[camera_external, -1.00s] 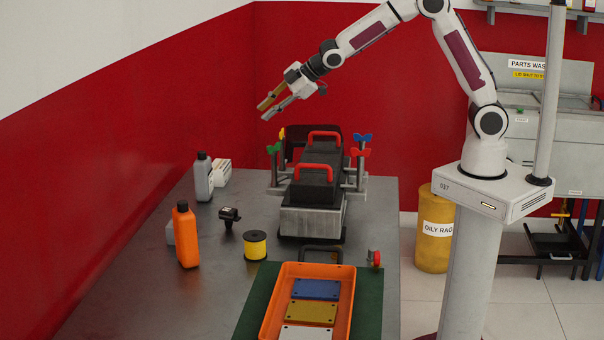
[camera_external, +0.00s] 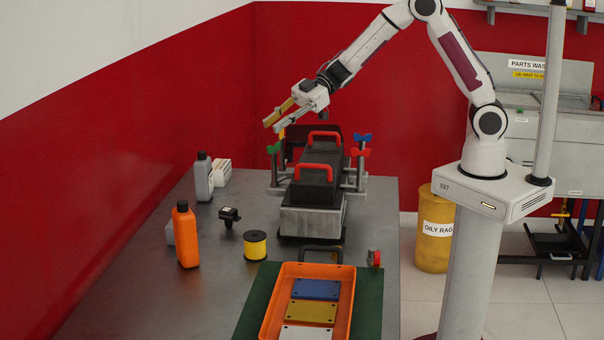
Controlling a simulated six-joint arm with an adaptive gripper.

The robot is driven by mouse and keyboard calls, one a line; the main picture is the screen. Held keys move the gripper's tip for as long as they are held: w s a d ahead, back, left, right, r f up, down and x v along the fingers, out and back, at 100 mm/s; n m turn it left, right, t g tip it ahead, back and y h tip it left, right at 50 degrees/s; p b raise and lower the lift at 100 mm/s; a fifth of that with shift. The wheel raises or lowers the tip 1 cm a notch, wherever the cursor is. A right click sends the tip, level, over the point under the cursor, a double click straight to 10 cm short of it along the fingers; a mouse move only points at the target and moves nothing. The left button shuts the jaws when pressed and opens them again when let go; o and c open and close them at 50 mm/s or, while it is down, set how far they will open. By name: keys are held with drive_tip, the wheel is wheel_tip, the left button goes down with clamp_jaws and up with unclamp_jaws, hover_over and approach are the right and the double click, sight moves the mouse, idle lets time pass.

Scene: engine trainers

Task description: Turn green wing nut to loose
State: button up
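The green wing nut (camera_external: 273,148) sits on top of a post at the left side of the engine trainer (camera_external: 314,190). My gripper (camera_external: 271,126) is above and slightly behind it in the picture, pointing down to the left. Its two fingers, one yellowish and one grey, are apart with nothing between them. The gap between the fingertips and the green wing nut is small in the picture; the true distance is hard to tell. A yellow wing nut (camera_external: 282,134) behind is partly hidden by my gripper. A blue wing nut (camera_external: 362,137) and a red wing nut (camera_external: 360,152) are on the right side.
Red handles (camera_external: 314,168) rise from the trainer's black top. Left on the table (camera_external: 140,290) stand an orange bottle (camera_external: 186,236), a grey bottle (camera_external: 203,178) and a yellow spool (camera_external: 255,245). An orange tray (camera_external: 273,305) with coloured plates is in front.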

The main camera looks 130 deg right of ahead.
drive_tip(key=a+y, duration=0.1)
drive_tip(key=s+a+y, duration=0.1)
drive_tip(key=a, duration=0.2)
drive_tip(key=shift+s+a+f+y, duration=0.15)
drive_tip(key=shift+a+f+y, duration=0.2)
drive_tip(key=shift+y, duration=0.05)
drive_tip(key=shift+x, duration=3.9)
drive_tip(key=shift+f, duration=0.15)
clamp_jaws()
